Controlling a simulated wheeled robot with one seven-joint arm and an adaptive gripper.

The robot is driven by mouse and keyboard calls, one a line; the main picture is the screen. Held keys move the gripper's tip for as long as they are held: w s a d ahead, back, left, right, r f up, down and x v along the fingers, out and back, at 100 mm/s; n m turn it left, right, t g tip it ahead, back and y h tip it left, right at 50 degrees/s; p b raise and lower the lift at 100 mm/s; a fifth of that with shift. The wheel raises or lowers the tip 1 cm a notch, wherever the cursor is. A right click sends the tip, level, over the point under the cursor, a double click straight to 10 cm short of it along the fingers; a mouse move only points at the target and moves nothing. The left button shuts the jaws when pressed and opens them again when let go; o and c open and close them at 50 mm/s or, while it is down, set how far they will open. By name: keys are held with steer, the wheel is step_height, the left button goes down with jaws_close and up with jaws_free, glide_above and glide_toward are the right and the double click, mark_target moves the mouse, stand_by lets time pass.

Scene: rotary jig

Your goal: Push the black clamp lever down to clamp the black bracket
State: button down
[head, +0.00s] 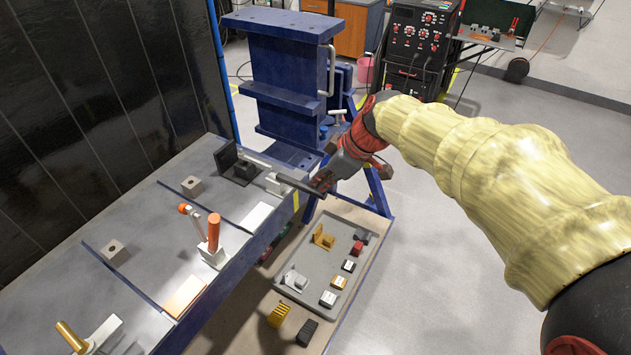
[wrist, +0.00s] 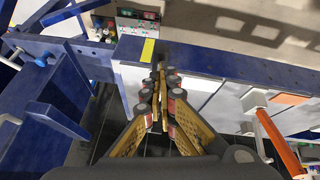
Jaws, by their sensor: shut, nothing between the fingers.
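The black bracket (head: 243,171) stands at the far end of the grey bench, against a dark upright plate. A grey clamp (head: 274,184) sits beside it, its metal arm reaching toward the bracket; I cannot tell whether it touches. The black clamp lever (head: 298,184) extends nearly flat from the clamp to the right, past the bench edge. My gripper (head: 319,182) is at the lever's outer end, partly hidden by its own body; contact is unclear. In the wrist view my gripper's gold fingers (wrist: 160,88) are together with nothing between them. The bracket is not clearly visible there.
An orange-handled clamp (head: 213,240) stands upright at the middle station; a yellow-handled one (head: 72,337) is nearest. A grey tray (head: 322,270) with several small parts lies on a lower shelf. A blue frame (head: 283,75) stands behind. Floor at right is clear.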

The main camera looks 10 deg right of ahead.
steer(key=shift+s+f+b, duration=0.15)
steer(key=shift+f+b, duration=0.15)
steer(key=shift+f, duration=0.1)
steer(key=shift+f, duration=0.25)
steer(key=shift+s+d, duration=0.1)
steer(key=shift+s, duration=0.05)
